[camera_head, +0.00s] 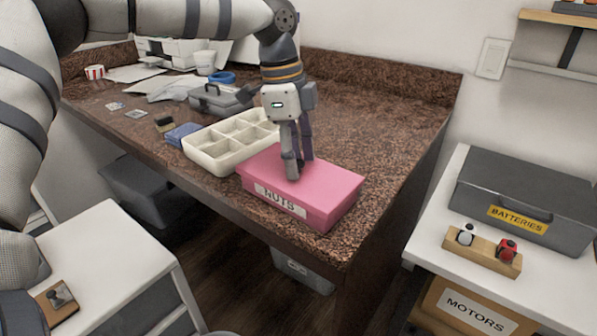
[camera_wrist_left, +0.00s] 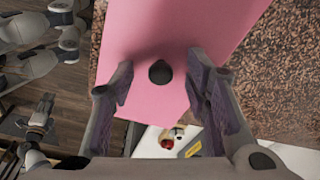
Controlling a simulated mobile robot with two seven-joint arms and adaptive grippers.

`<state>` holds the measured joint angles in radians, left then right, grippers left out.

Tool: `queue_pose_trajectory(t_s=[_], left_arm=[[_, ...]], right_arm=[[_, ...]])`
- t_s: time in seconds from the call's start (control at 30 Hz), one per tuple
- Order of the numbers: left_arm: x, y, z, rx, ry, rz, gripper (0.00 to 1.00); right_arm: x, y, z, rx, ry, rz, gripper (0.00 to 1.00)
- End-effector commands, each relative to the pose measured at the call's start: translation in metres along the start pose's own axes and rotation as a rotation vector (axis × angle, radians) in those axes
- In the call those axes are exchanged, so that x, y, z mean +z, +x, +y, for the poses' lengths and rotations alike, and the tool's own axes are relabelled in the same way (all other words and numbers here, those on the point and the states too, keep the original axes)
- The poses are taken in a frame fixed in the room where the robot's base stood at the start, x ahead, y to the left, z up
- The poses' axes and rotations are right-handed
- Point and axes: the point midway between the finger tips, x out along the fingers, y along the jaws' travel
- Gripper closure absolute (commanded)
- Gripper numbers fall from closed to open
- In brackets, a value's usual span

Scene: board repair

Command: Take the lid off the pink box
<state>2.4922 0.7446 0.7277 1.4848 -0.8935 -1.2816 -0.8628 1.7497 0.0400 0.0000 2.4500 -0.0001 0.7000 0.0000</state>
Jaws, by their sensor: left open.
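The pink box (camera_head: 318,207) stands on the brown speckled counter near its front edge, with a "NUTS" label on its front. Its pink lid (camera_head: 335,183) is on top. A dark round knob (camera_wrist_left: 160,72) sticks up from the lid in the left wrist view. My left gripper (camera_head: 294,172) points down over the lid. In the left wrist view its open fingers (camera_wrist_left: 160,100) are on either side of the knob, apart from it. The knob is hidden behind the fingers in the head view. My right gripper is not clearly seen in the head view.
A cream compartment tray (camera_head: 197,153) stands just left of the box. A grey case (camera_head: 215,101) and a blue item (camera_head: 182,134) are farther back. The counter (camera_head: 393,140) is clear to the right. A white side table (camera_head: 433,237) holds a grey "BATTERIES" box (camera_head: 526,190).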

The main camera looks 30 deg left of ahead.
Motion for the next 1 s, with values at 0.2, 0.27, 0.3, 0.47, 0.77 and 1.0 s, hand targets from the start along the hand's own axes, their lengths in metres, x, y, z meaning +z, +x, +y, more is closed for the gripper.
queue_pose_trajectory(t_s=[0.2, 0.27, 0.3, 0.47, 0.77, 1.0], left_arm=[[0.000, 0.002, 0.000, -0.004, 0.001, 0.001, 0.57], [0.000, 0.002, 0.000, -0.004, 0.001, 0.001, 0.64], [0.000, 0.002, 0.000, -0.004, 0.001, 0.001, 0.73], [0.000, 0.002, 0.000, -0.003, 0.001, 0.001, 1.00], [0.000, 0.002, 0.000, -0.003, 0.000, 0.001, 1.00], [-0.005, -0.028, -0.001, -0.007, 0.000, 0.002, 1.00]], right_arm=[[-0.001, 0.000, 0.000, 0.000, 0.000, 0.002, 0.60], [-0.001, 0.000, 0.000, 0.000, 0.000, 0.002, 0.60], [-0.001, 0.000, 0.000, 0.000, 0.000, 0.002, 0.60], [-0.001, 0.000, 0.000, 0.000, 0.000, 0.002, 0.60], [-0.001, 0.000, 0.000, 0.000, 0.000, 0.002, 0.60], [-0.001, -0.001, 0.000, 0.000, 0.000, 0.004, 0.60]])
